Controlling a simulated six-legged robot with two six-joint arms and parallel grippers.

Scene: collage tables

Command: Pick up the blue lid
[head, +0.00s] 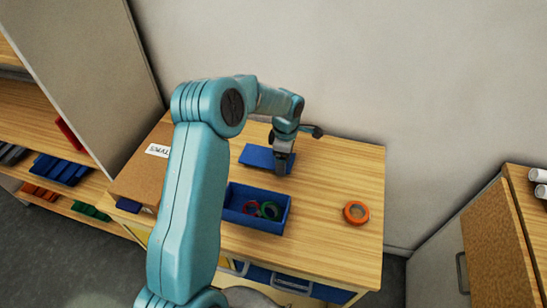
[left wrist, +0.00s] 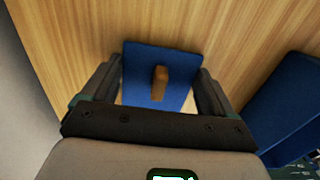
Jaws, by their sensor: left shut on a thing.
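The blue lid (head: 262,157) is a flat blue panel over the wooden table, behind the open blue box (head: 240,217). In the left wrist view the lid (left wrist: 138,72) has a small wooden handle (left wrist: 160,83) in its middle. My left gripper (head: 283,166) points down at the lid's right part. I cannot tell whether the lid touches the table. My right gripper is not in view.
The blue box holds a red and a green tape roll. An orange tape roll (head: 356,212) lies to the right on the table (head: 330,180). A cardboard box (head: 143,178) stands at the left. A wall is behind the table. The table's right part is mostly clear.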

